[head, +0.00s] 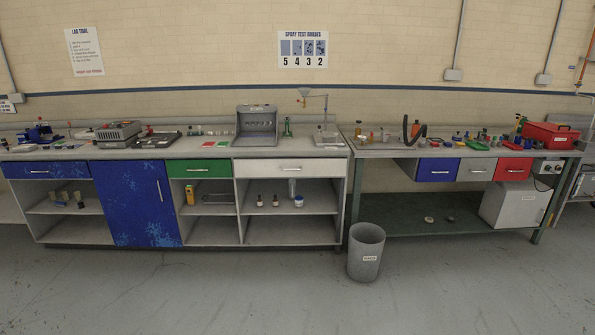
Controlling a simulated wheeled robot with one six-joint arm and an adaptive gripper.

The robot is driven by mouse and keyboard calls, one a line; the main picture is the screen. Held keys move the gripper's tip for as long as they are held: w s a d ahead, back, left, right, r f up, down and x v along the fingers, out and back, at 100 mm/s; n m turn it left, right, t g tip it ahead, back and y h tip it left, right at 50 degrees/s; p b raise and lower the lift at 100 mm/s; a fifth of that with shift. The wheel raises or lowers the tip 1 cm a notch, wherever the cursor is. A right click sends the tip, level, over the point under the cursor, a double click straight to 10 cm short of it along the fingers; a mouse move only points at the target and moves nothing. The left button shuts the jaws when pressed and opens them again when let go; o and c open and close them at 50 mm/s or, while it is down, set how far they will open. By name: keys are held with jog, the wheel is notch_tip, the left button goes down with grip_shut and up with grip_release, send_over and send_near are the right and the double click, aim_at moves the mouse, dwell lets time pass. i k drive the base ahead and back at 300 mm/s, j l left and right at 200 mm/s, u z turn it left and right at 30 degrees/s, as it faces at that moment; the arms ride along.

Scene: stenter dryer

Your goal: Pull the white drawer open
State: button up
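A white drawer (290,169) sits under the top of the left bench, at that bench's right end. It looks shut, with a small bar handle in the middle of its front. On the right bench a pale grey or whitish drawer (476,170) hangs between a blue drawer (437,170) and a red drawer (513,169). These also look shut. My gripper and arm do not show in the head view.
A grey waste bin (365,252) stands on the floor between the benches, right of the white drawer. Open shelves (290,222) with small jars lie below that drawer. A green drawer (199,169) is left of it. The floor in front is clear.

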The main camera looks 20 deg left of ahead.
aim_at(270, 166)
jog(key=i+j+u, duration=0.25)
jog(key=i+j, duration=0.35)
jog(key=i, duration=0.7)
jog(key=i+j+u, duration=0.3)
jog(key=i, duration=1)
jog(key=i+j+u, duration=0.1)
jog(key=i+u, duration=0.15)
jog(key=i, duration=1.1)
